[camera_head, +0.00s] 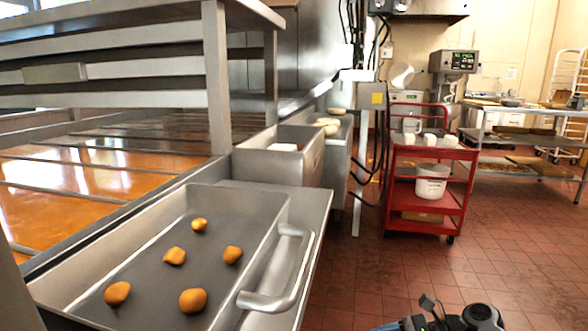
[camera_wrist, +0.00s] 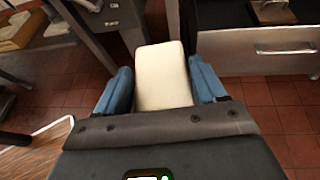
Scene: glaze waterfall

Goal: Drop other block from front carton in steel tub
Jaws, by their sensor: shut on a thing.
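My gripper (camera_wrist: 162,84) is closed around a cream, rounded-edge block (camera_wrist: 161,66), with one blue finger on each side of it in the wrist view. The block is held clear over the red tile floor. A steel tub (camera_head: 268,167) stands left of centre in the head view, beyond the pan with the handle. A white piece (camera_head: 283,147) shows inside the tub. A dark part of my arm shows at the bottom right of the head view; the held block is not visible there. I cannot make out the front carton in either view.
A steel pan (camera_head: 80,268) with several orange lumps and a thick handle lies in front of the tub. A red cart (camera_head: 425,180) carries a white bucket (camera_head: 431,187) and small white pieces. Open tiled floor lies between. The wrist view shows a drawer front (camera_wrist: 250,62) at right.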

